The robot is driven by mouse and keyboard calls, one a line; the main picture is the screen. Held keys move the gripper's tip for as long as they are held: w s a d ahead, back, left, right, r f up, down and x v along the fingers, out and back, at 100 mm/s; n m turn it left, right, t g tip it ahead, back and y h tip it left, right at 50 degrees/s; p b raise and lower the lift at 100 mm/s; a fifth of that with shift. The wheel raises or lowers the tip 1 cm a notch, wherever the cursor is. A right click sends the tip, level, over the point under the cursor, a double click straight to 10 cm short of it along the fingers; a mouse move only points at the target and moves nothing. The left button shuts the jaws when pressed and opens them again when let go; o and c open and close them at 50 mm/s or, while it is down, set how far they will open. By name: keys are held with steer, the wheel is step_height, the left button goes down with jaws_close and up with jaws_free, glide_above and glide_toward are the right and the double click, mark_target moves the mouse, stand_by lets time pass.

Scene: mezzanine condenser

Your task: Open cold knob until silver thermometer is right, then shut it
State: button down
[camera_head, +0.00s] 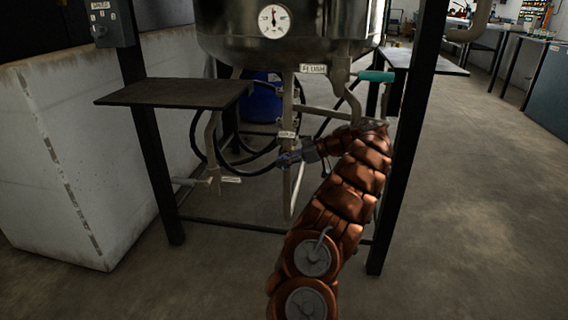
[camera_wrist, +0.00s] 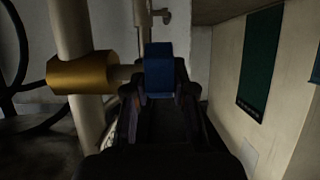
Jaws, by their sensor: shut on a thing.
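My gripper (camera_head: 301,155) is shut on a blue knob (camera_head: 285,159) on the pipework under the tank. In the wrist view the blue knob (camera_wrist: 158,70) sits between my gripper's fingers (camera_wrist: 160,95), its stem running left to a brass fitting (camera_wrist: 82,74) on a pale pipe (camera_wrist: 70,28). A small label (camera_head: 287,134) hangs just above the knob in the head view; its words are too small to read. A round white dial thermometer (camera_head: 273,20) with a silver rim is on the tank's front. Its needle points roughly upward; the exact reading is too small to tell.
The tank (camera_head: 225,45) stands in a dark frame, whose right leg (camera_head: 408,140) is close beside my arm. A FLUSH label (camera_head: 313,69) and a teal handle (camera_head: 376,76) are above. A dark shelf (camera_head: 175,93) and a blue drum (camera_head: 262,98) are left. Floor at right is clear.

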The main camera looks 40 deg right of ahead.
mark_target(284, 156)
stand_by(0.3)
steer(key=c, duration=1)
jaws_free()
steer(key=shift+o, duration=0.2)
step_height(284, 156, up, 10)
steer(key=shift+a, duration=0.1)
